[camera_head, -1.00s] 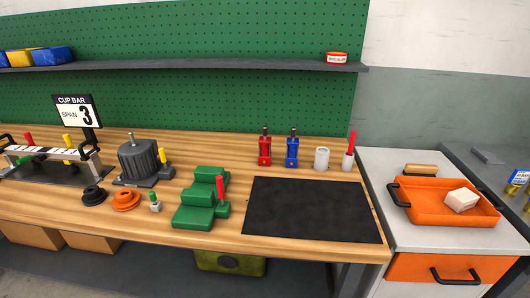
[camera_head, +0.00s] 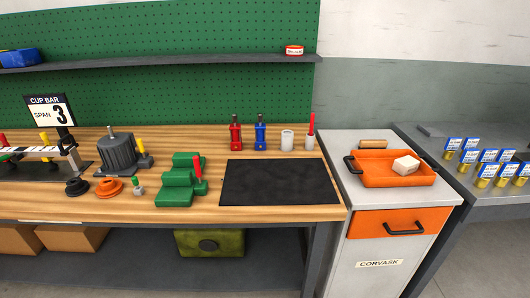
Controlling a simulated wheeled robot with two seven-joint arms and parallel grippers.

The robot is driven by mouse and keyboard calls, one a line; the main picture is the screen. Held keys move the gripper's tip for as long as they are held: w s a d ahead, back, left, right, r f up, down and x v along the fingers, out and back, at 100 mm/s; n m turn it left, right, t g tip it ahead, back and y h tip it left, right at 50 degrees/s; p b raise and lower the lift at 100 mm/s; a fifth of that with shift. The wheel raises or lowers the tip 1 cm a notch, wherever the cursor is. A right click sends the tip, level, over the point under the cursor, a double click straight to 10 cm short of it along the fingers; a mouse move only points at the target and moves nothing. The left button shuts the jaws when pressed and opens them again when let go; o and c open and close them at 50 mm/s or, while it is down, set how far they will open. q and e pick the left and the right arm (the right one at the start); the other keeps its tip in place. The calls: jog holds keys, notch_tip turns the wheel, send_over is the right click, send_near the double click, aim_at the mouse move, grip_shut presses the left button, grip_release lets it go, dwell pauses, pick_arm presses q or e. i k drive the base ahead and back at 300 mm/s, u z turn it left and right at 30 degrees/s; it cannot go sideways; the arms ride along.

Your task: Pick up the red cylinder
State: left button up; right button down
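Several red upright things are in view, and I cannot tell which one the task means. A thin red cylinder (camera_head: 197,166) stands at the right side of the green stepped block (camera_head: 176,188). Another thin red cylinder (camera_head: 311,123) rises from a white holder (camera_head: 311,143) at the back right of the wooden bench. A thicker red body with a dark top (camera_head: 235,137) stands at the back, left of a similar blue one (camera_head: 260,137). Neither of my grippers is in view.
A black mat (camera_head: 278,183) lies bare on the wooden bench. Left are a grey motor-like part (camera_head: 117,155), an orange ring (camera_head: 109,187) and a black ring (camera_head: 77,187).

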aim_at(235, 136)
jog(key=z, duration=0.4)
jog(key=k, duration=0.9)
jog(key=z, duration=0.95)
jog(key=i, duration=0.75)
jog(key=z, duration=0.4)
jog(key=i, duration=0.9)
jog(key=u, duration=1.05)
jog(key=i, duration=0.75)
jog(key=u, duration=0.8)
